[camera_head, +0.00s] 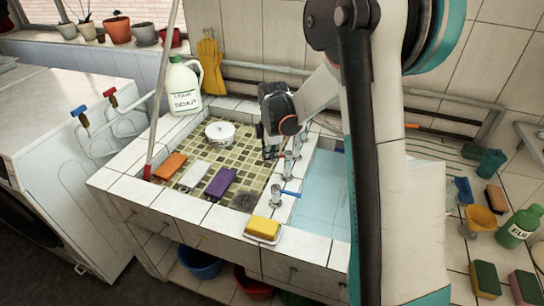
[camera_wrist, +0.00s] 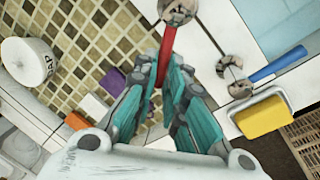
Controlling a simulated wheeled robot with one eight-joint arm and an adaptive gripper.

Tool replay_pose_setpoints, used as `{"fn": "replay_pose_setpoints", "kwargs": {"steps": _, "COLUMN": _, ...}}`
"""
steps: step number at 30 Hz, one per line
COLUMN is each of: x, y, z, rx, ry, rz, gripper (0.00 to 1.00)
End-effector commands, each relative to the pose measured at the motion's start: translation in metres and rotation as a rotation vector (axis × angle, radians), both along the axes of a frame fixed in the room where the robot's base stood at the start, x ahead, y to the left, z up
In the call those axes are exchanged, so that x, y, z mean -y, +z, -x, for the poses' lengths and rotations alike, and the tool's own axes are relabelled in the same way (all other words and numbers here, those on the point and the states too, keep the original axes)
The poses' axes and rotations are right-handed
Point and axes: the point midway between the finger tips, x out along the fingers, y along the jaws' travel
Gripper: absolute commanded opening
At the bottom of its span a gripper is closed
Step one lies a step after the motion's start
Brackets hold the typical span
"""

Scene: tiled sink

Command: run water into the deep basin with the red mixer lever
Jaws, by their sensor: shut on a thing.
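The red mixer lever (camera_wrist: 167,45) shows in the wrist view, running down from a metal tap body (camera_wrist: 178,10). My gripper (camera_wrist: 168,75) is shut on its lower end between teal fingers. In the head view my gripper (camera_head: 271,150) is at the taps on the divider between the basins, and the red lever there is mostly hidden. A blue lever (camera_head: 290,194) sits on a nearer tap; it also shows in the wrist view (camera_wrist: 278,65). The pale blue basin (camera_head: 322,190), apparently the deep one, lies right of the taps, partly behind my arm. I see no clear water stream.
A yellow sponge (camera_head: 263,227) lies on the front rim. A soap jug (camera_head: 184,88) stands at the back left. Red and blue valve handles are above the left appliance.

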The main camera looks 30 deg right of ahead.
Motion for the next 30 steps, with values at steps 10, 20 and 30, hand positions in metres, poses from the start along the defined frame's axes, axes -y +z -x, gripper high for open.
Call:
{"fn": "replay_pose_setpoints", "kwargs": {"steps": 10, "x": 0.003, "y": 0.0, "z": -0.013, "rx": 0.0, "ry": -0.187, "rz": -0.001, "gripper": 0.0}}
{"fn": "replay_pose_setpoints", "kwargs": {"steps": 20, "x": 0.004, "y": 0.0, "z": -0.016, "rx": 0.0, "ry": -0.24, "rz": -0.001, "gripper": 0.0}}
{"fn": "replay_pose_setpoints", "kwargs": {"steps": 30, "x": 0.004, "y": 0.0, "z": -0.016, "rx": 0.0, "ry": -0.241, "rz": -0.001, "gripper": 0.14}}
